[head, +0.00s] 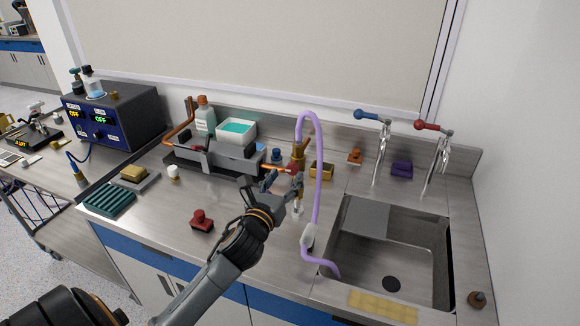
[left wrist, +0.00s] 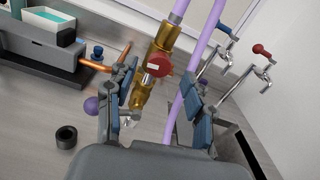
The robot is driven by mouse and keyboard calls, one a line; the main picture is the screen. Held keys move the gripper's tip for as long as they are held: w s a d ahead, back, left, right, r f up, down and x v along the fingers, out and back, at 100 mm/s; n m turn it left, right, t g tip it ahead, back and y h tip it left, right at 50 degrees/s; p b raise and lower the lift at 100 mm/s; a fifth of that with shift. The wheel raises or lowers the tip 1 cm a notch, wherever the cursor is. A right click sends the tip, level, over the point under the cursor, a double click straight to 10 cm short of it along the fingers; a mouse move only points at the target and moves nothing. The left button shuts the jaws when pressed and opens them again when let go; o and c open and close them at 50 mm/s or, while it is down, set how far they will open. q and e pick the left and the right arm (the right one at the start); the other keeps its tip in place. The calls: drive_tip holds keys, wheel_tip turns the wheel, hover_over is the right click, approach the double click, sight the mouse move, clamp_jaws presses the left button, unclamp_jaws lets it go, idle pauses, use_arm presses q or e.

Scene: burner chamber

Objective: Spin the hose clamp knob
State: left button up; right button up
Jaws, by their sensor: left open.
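A round red knob (left wrist: 158,64) sits on the side of an upright brass fitting (left wrist: 143,92). A purple hose (head: 317,160) loops up from the fitting (head: 298,152) and down towards the sink. A pale grey clamp-like piece (head: 308,236) is on the hose's lower part; its knob cannot be made out. My left gripper (head: 284,184) is at the fitting. In the left wrist view my left gripper (left wrist: 162,100) is open, with the fitting and red knob between or just beyond its fingers; contact cannot be told. My right gripper is not in view.
The sink (head: 385,250) is right of the hose, with red and blue-handled taps behind. A purple ball (left wrist: 92,105) shows beside my left finger. Counter at front left is partly clear.

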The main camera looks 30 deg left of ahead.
sight(291, 169)
use_arm(q)
drive_tip(key=shift+p+x, duration=0.3)
drive_tip(key=shift+x, duration=1.65)
drive_tip(key=shift+d, duration=0.1)
clamp_jaws()
